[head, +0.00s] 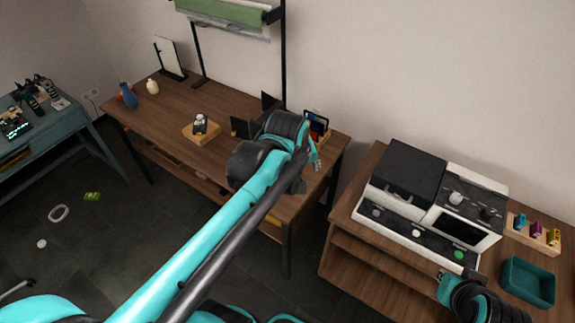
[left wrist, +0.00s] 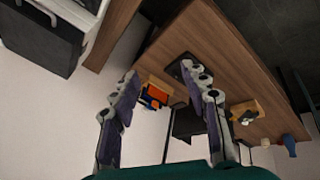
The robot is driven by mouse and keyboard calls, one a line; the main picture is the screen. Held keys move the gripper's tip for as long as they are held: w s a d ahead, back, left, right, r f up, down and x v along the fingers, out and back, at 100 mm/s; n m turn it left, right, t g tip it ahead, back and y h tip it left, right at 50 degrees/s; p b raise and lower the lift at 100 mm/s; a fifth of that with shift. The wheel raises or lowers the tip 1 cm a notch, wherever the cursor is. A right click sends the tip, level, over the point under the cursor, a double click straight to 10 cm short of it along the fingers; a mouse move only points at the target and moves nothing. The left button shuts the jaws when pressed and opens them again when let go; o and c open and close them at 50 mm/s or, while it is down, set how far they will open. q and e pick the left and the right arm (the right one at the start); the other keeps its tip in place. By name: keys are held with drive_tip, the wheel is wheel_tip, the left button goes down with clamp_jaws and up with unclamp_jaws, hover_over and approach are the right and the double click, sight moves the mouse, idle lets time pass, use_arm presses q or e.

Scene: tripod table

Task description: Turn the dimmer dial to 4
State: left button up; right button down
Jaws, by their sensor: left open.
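A small dark device with a pale round top (head: 200,122) sits on a wooden block (head: 203,135) on the brown table; it may carry the dimmer dial, but no numbers are readable. It also shows, sideways, in the left wrist view (left wrist: 246,116). A white and black machine (head: 400,232) on the right table has several knobs, so I cannot tell which dial is the dimmer. My left gripper (head: 308,170) is over the brown table's right end, open and empty, its fingers apart in the left wrist view (left wrist: 165,80). My right gripper (head: 447,285) is partly seen by the right table's front.
Dark upright panels (head: 241,127) and a wooden holder with a screen (head: 317,122) stand near my left gripper. A blue bottle (head: 128,95) and a mirror (head: 168,58) are at the back left. A teal tray (head: 527,283) lies right.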

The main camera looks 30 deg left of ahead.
use_arm(q)
drive_tip(key=w+a+f+n+g, duration=0.2)
drive_tip(key=w+a+f+n, duration=0.2)
drive_tip(key=w+a+n, duration=0.5)
drive_tip(key=w+a+f+n+g, duration=0.1)
drive_tip(key=w+a+f+n, duration=0.1)
drive_tip(key=w+f+n, duration=0.1)
drive_tip(key=w+a+f+n+g+p, duration=0.1)
drive_tip(key=w+a+f+n, duration=0.2)
drive_tip(key=f+n, duration=0.2)
drive_tip(key=w+a+f+n+g, duration=0.1)
drive_tip(key=w+a+f+n, duration=0.2)
drive_tip(key=f, duration=0.4)
drive_tip(key=shift+w+a+n+h, duration=0.15)
drive_tip(key=shift+w+n+h, duration=0.25)
drive_tip(key=shift+n, duration=0.6)
wheel_tip(320, 180, down, 8)
drive_tip(key=shift+w+r+b, duration=0.1)
drive_tip(key=shift+b, duration=0.85)
clamp_jaws()
